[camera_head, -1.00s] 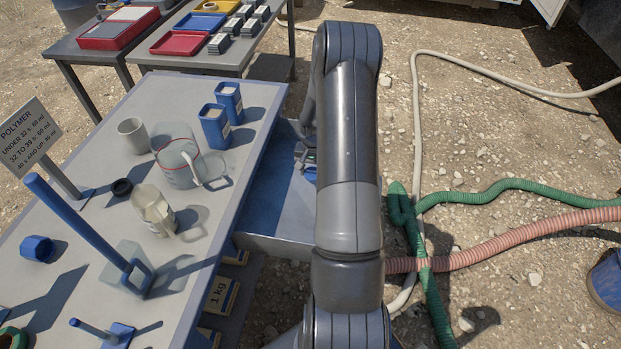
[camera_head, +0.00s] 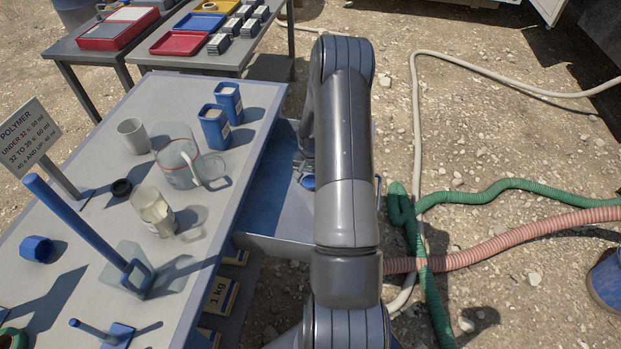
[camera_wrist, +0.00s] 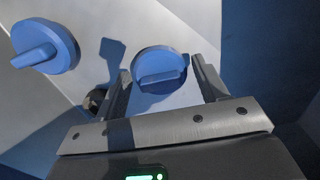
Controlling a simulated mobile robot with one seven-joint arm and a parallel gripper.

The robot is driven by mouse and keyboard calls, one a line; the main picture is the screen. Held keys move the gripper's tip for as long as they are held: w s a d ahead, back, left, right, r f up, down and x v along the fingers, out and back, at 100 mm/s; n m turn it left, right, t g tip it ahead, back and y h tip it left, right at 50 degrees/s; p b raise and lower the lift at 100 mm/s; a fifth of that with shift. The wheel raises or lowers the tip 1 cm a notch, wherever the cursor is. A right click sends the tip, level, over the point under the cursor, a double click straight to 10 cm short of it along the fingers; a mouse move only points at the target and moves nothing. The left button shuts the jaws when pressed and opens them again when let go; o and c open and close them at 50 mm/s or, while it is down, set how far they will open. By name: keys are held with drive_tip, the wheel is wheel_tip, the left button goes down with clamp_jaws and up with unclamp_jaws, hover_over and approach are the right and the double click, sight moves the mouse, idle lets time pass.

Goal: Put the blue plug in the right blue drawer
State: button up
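Two round blue plugs with raised bar handles show in the wrist view. One plug (camera_wrist: 160,62) lies straight ahead of my gripper (camera_wrist: 160,72), in line with the gap between its fingers. The other plug (camera_wrist: 48,45) lies to the left, outside the fingers. My gripper is open, with a finger on each side of the nearer plug; I cannot tell whether they touch it. In the head view a bit of blue (camera_head: 308,182) shows beneath my gripper, over an open blue-grey drawer (camera_head: 268,222) at the table's right side. My arm hides much of the drawer.
The grey table (camera_head: 110,290) holds a glass jug (camera_head: 178,165), a cup (camera_head: 133,135), blue containers (camera_head: 214,128), a blue post (camera_head: 75,222) and a polymer sign (camera_head: 28,135). Green (camera_head: 500,188) and pink hoses lie on the ground at right. Trays stand on a table behind.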

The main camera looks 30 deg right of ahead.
drive_tip(key=shift+o, duration=0.7)
wheel_tip(320, 180, up, 12)
wheel_tip(320, 180, up, 14)
drive_tip(key=n+t, duration=0.1)
drive_tip(key=n, duration=0.1)
hover_over(311, 178)
drive_tip(key=s+a, duration=0.1)
drive_tip(key=a, duration=0.7)
drive_tip(key=s+a+r+n+t+h, duration=0.1)
drive_tip(key=s+a+r, duration=0.2)
drive_tip(key=a+r, duration=0.15)
drive_tip(key=s+a+r+n, duration=0.1)
drive_tip(key=s+a+r, duration=0.2)
drive_tip(key=r, duration=0.3)
drive_tip(key=s+a+r+n+t, duration=0.1)
drive_tip(key=s+a+r, duration=0.1)
drive_tip(key=s+a, duration=0.2)
drive_tip(key=s+a+r+n+t, duration=0.1)
drive_tip(key=s+a+r+n, duration=0.1)
drive_tip(key=s, duration=0.6)
drive_tip(key=s+a+r+n+t+y, duration=0.1)
drive_tip(key=s+a+r+n, duration=0.1)
drive_tip(key=s+a+r, duration=0.2)
drive_tip(key=shift+s+a+r+t, duration=0.15)
drive_tip(key=shift+s+a+t, duration=0.15)
drive_tip(key=shift+s+a, duration=0.85)
